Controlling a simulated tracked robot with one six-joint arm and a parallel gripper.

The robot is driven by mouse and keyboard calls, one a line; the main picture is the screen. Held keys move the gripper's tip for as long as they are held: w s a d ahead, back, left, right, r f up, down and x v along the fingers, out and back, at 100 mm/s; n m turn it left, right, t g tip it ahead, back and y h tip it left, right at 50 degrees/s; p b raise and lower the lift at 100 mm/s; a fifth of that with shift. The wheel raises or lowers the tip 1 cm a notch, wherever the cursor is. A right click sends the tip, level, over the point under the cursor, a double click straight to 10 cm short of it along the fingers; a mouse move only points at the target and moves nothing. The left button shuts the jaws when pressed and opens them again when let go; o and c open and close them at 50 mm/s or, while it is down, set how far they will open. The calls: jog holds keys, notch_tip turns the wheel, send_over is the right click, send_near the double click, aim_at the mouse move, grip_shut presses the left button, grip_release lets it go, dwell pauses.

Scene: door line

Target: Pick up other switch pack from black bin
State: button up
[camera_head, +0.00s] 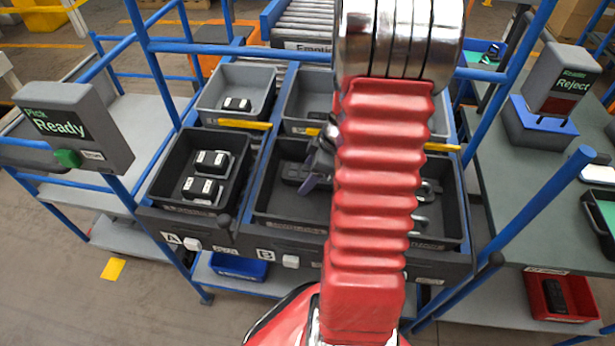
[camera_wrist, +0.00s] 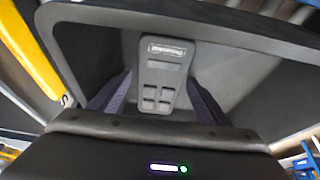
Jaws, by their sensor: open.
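A flat dark grey switch pack (camera_wrist: 165,75) with a pale label and several small square recesses lies in a black bin (camera_wrist: 195,15) in the wrist view. My gripper (camera_wrist: 158,98) is open, with one dark finger on each side of the pack; I cannot tell whether they touch it. In the head view my gripper (camera_head: 312,182) is low over the wide middle black bin (camera_head: 285,217). A flat dark part (camera_head: 292,172) shows there, left of my gripper. My red arm hides the bin's middle.
The left black bin (camera_head: 160,182) holds two black parts with white labels. Grey bins (camera_head: 262,78) stand behind, with yellow strips (camera_head: 245,124) between the rows. Blue posts (camera_head: 150,65) rise at the left and right. A reject stand (camera_head: 540,120) is at right.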

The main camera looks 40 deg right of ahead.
aim_at(308, 173)
jog(key=shift+c, duration=0.2)
jog(key=c, duration=1.2)
notch_tip(308, 173, up, 10)
jog(key=shift+r, duration=0.1)
dwell(0.3)
jog(key=shift+w, duration=0.1)
dwell(0.4)
